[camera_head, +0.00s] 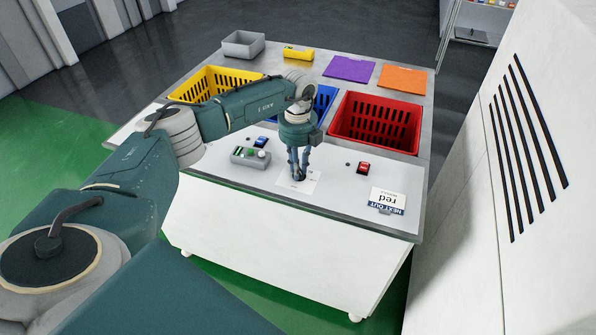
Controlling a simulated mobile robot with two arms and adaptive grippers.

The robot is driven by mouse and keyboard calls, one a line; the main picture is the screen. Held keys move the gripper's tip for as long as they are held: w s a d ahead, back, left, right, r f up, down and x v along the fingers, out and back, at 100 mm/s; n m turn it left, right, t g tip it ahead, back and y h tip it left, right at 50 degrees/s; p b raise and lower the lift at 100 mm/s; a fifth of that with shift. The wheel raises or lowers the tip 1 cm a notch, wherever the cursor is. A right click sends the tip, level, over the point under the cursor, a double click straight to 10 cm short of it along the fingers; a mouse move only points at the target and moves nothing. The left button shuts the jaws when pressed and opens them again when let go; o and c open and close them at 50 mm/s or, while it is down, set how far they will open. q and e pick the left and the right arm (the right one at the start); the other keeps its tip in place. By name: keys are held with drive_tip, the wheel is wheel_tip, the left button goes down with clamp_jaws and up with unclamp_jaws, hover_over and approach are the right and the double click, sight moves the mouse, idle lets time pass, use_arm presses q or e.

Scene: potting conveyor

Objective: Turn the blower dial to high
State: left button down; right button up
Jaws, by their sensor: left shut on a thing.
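My left gripper (298,170) points down at the front part of the white-topped table, with its fingers shut on the small dark blower dial (299,179). The dial sits on a white label plate (311,184) on the tabletop. The fingers hide most of the dial, and I cannot read its marks or tell its setting. My left arm reaches in from the left over the table. My right gripper is not in view.
A grey button box (238,157), a blue switch (261,141), a red switch (363,168) and a "next out red" sign (387,197) flank the dial. Behind stand yellow (215,74), blue (331,92) and red (376,122) crates. A white vented cabinet (480,210) stands right.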

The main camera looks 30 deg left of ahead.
use_arm(q)
drive_tip(key=m+b, duration=0.1)
drive_tip(key=m, duration=0.2)
drive_tip(key=m+b, duration=0.1)
drive_tip(key=m, duration=0.2)
drive_tip(key=shift+w+a+b, duration=0.15)
drive_tip(key=shift+b, duration=0.15)
drive_tip(key=shift+r+m+b, duration=0.1)
drive_tip(key=shift+m+b, duration=0.2)
drive_tip(key=shift+m, duration=0.5)
drive_tip(key=shift+w, duration=0.1)
drive_tip(key=c, duration=1.6)
unclamp_jaws()
drive_tip(key=shift+r, duration=0.25)
wheel_tip(320, 180, up, 12)
drive_tip(key=shift+f, duration=0.2)
